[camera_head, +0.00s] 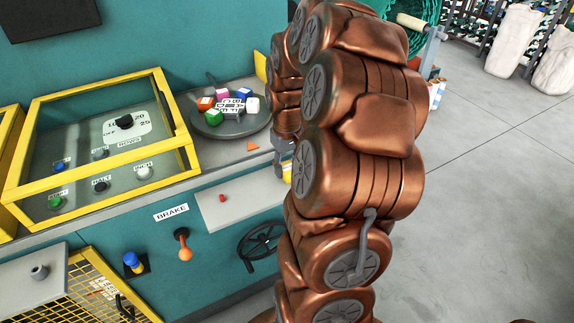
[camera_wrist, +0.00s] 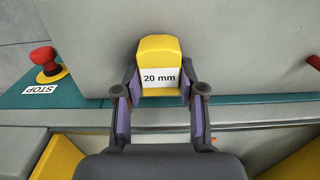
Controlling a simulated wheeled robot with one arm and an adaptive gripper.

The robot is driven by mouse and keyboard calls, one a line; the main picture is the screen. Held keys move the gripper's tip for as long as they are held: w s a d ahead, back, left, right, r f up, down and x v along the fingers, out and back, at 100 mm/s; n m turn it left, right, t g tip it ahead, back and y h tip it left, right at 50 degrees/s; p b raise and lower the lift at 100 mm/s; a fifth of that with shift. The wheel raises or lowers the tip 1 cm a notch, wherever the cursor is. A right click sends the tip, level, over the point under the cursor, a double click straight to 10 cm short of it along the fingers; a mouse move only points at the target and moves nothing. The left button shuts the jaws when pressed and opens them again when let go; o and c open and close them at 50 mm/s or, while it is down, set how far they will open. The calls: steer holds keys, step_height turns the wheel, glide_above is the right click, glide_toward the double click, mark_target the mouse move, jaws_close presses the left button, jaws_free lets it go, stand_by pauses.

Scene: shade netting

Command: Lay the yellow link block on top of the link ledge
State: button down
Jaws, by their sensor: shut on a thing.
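The yellow link block (camera_wrist: 158,50), with a white "20 mm" label, is between the purple-padded fingers of my gripper (camera_wrist: 160,98) in the wrist view. The gripper is shut on its sides. In the head view a sliver of the yellow block (camera_head: 287,172) shows beside my arm, below the gripper (camera_head: 281,158); the arm hides the rest. A flat grey plate with a red knob, which looks like the link ledge (camera_head: 245,198), juts from the teal front. In the wrist view this grey ledge (camera_wrist: 235,45) lies behind the block. I cannot tell whether they touch.
A red STOP button (camera_wrist: 45,62) stands left of the block in the wrist view. In the head view a round tray (camera_head: 215,128) of coloured cubes and a yellow-framed control box (camera_head: 90,175) sit on the counter. A black handwheel (camera_head: 260,245) is below the ledge.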

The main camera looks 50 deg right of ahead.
mark_target(287, 166)
steer(key=c, duration=0.7)
jaws_free()
step_height(287, 166, up, 12)
steer(key=b, duration=0.1)
